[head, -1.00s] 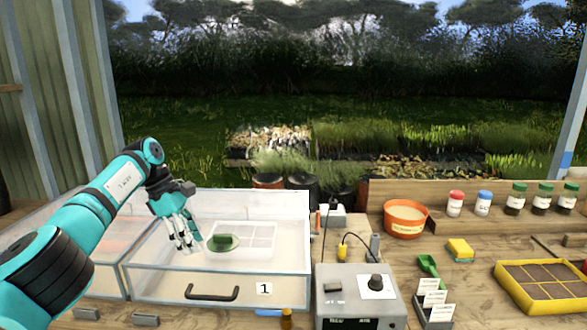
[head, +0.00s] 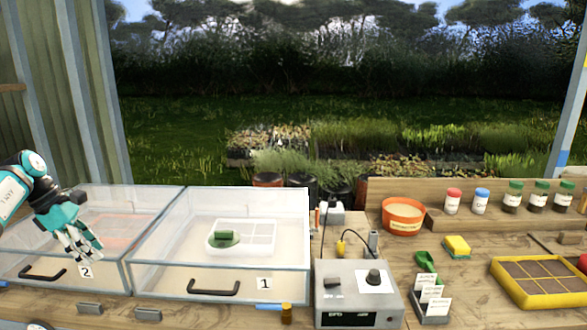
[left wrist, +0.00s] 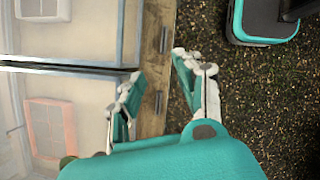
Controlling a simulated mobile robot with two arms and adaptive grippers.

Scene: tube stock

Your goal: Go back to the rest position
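My left gripper (head: 84,252) is at the far left of the head view, in front of or above the clear box labelled 2 (head: 160,200). In the left wrist view its two fingers (left wrist: 160,92) stand well apart with nothing between them. The bench edge and the ground show beyond them. My right gripper is in neither view.
The clear box labelled 1 (head: 302,240) holds a white tray with a green piece. A grey control unit (head: 345,306), an orange bowl (head: 404,226), several capped jars and a yellow seed tray (head: 540,298) stand to the right.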

